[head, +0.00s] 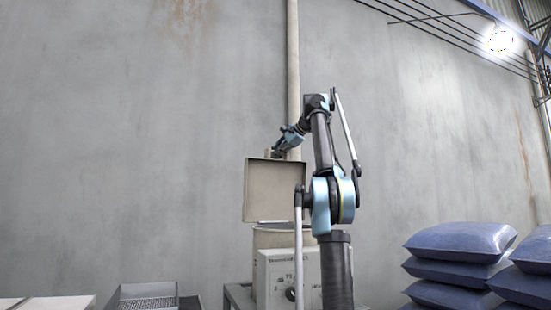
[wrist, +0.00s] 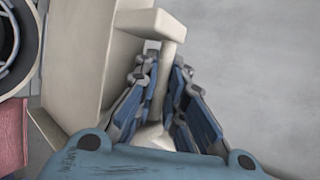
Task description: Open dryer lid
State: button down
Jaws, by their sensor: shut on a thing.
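The dryer lid (head: 268,190) is a beige square panel. It stands raised, close to upright, above the round dryer drum (head: 272,239). My gripper (head: 279,151) is at the lid's top edge, up and left of my arm's elbow. In the wrist view, my gripper (wrist: 166,72) has its blue fingers on both sides of a pale bar-shaped lid handle (wrist: 161,95) and is shut on it. The lid (wrist: 88,55) also shows in the wrist view, left of the fingers. My arm hides part of the dryer's right side in the head view.
The dryer's control box (head: 276,274) with a dark knob faces me. A perforated metal tray (head: 148,303) sits low on the left. Stacked blue sacks (head: 460,241) stand at right. A concrete wall with a vertical pipe (head: 293,60) is behind the dryer.

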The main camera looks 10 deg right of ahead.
jog(key=shift+d, duration=0.15)
jog(key=c, duration=1.7)
grip_release()
jog(key=shift+d, duration=0.1)
jog(key=shift+o, duration=0.2)
jog(key=shift+a, duration=0.2)
jog(key=s+d+r, duration=0.2)
jog(key=s+d, duration=0.9)
jog(key=s, duration=0.1)
jog(key=shift+r, duration=0.2)
